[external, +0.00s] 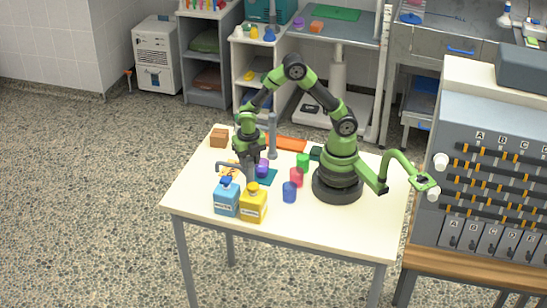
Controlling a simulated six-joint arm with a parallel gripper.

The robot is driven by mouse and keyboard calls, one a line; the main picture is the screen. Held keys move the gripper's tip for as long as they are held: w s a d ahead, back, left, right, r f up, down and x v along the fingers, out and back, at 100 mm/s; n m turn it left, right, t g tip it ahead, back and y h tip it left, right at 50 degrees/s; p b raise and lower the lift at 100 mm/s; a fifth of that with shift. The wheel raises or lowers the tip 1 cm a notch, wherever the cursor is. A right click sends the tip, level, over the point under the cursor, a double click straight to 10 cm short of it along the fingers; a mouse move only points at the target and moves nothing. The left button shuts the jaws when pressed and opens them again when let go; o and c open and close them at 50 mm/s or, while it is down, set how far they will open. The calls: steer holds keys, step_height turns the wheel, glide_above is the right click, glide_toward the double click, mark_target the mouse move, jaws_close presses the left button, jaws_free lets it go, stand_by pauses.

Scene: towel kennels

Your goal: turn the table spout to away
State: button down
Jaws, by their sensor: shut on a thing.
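The table spout (232,166) is a grey bent pipe near the left part of the white table. Its horizontal arm points left in the picture, with a short downturned end, and its upright (250,178) stands behind the bottles. My gripper (250,160) points down over the upright end of the spout and is shut on it. The fingertips are small and partly merge with the pipe, so the exact contact is hard to see.
A blue bottle (227,198) and a yellow bottle (254,204) stand just in front of the spout. A grey post (272,137), a purple piece (262,167), red (296,177) and blue (289,192) cylinders are close by. The table's front left is clear.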

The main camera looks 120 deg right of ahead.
steer(key=c, duration=0.8)
jaws_free()
step_height(320, 180, up, 9)
steer(key=shift+f, duration=0.15)
steer(key=shift+r, duration=0.65)
